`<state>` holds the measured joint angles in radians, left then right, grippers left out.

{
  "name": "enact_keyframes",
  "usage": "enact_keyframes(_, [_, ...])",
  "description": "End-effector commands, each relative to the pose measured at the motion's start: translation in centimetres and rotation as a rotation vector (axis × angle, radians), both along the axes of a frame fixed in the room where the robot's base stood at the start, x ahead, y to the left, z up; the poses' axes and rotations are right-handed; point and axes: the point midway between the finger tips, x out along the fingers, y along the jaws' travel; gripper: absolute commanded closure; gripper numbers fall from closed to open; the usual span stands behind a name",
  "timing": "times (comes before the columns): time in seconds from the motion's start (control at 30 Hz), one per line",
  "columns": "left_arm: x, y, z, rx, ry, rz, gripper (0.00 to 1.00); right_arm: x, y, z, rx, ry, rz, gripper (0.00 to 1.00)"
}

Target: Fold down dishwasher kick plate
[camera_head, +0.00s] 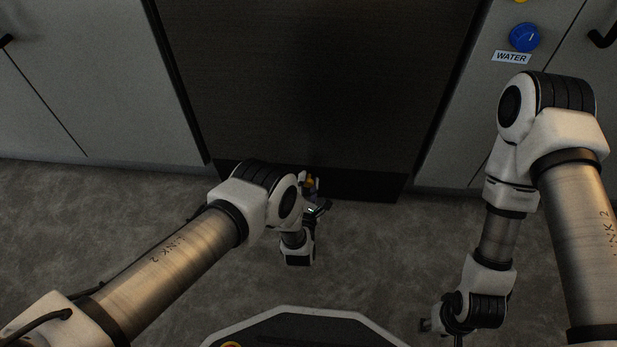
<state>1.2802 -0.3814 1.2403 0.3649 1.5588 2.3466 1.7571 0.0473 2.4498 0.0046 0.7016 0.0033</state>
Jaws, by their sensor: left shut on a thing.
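The dishwasher (330,80) has a dark brown front panel in the middle of the view. Its black kick plate (368,187) runs along the bottom, just above the floor, and looks upright. My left gripper (314,205) is low in front of the kick plate, partly hidden by my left wrist. It is shut at the plate, but the contact is hard to see. A small orange part (310,184) shows right behind it. My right gripper (440,322) hangs low at the lower right, away from the dishwasher; its fingers are not clear.
Grey cabinets (90,80) stand on both sides of the dishwasher. A blue knob (524,37) above a WATER label (511,57) is on the right cabinet. The grey floor (375,250) in front is clear.

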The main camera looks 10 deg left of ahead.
Motion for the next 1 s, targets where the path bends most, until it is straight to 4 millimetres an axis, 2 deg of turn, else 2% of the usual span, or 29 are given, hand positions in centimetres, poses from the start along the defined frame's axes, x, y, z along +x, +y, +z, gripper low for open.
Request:
enact_keyframes(0.03, [-0.6, 0.0, -0.1, 0.0, 0.01, 0.0, 1.0, 0.0, 0.0, 0.7, 0.0, 0.0, 0.001, 0.59])
enact_keyframes(0.2, [-2.2, 0.0, -0.8, 0.0, 0.013, 0.0, 1.0, -0.1, 0.0, 1.9, 0.0, 0.002, 0.004, 0.59])
enact_keyframes(0.5, [-4.7, 0.0, -2.9, 0.0, 0.018, -0.001, 1.0, -0.2, 0.1, 2.9, 0.001, 0.004, 0.007, 0.59])
enact_keyframes(0.8, [-6.0, -0.1, -4.3, 0.0, 0.019, -0.003, 1.0, -0.2, 0.1, 3.1, 0.001, 0.004, 0.007, 0.59])
enact_keyframes(1.0, [-6.2, -0.1, -4.5, 0.0, 0.017, -0.003, 1.0, -0.2, 0.1, 3.1, 0.001, 0.004, 0.007, 0.59])
